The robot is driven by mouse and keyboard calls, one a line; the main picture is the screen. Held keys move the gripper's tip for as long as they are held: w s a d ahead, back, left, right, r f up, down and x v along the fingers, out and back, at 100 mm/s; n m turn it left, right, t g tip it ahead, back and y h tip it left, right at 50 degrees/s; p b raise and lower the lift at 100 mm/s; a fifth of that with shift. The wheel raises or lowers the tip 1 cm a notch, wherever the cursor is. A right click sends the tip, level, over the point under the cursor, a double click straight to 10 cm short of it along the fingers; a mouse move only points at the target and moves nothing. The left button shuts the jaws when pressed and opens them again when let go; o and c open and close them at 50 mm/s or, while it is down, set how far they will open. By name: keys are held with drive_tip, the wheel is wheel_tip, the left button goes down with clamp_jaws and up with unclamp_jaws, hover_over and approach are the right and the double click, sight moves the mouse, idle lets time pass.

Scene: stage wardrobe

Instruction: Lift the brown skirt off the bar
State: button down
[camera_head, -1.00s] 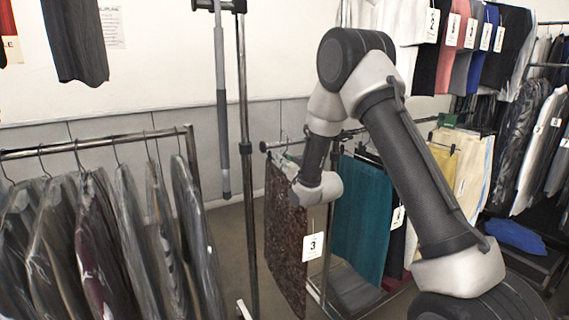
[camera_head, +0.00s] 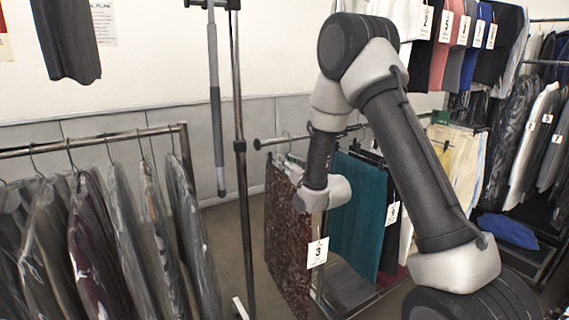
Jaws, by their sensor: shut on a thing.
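The brown skirt (camera_head: 283,235) is a speckled dark reddish-brown piece hanging near the left end of the dark bar (camera_head: 268,142). It carries a white tag marked 3 (camera_head: 318,252) at its right edge. A hanger hook (camera_head: 287,137) shows at the bar above it; whether the hook still rests on the bar is unclear. My wrist stands right in front of the skirt's upper right part. My gripper's fingers are hidden behind the wrist, so their hold is not visible. A teal skirt (camera_head: 358,215) hangs close to the right.
A rack of dark garments (camera_head: 95,240) stands at left. A thin metal upright (camera_head: 241,150) stands left of the skirt, with a grey pole (camera_head: 216,110) beside it. Black and cream skirts hang along the bar at right. Some floor shows between the left rack and the skirt.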

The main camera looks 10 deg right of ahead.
drive_tip(key=shift+v, duration=1.35)
drive_tip(key=shift+w, duration=0.1)
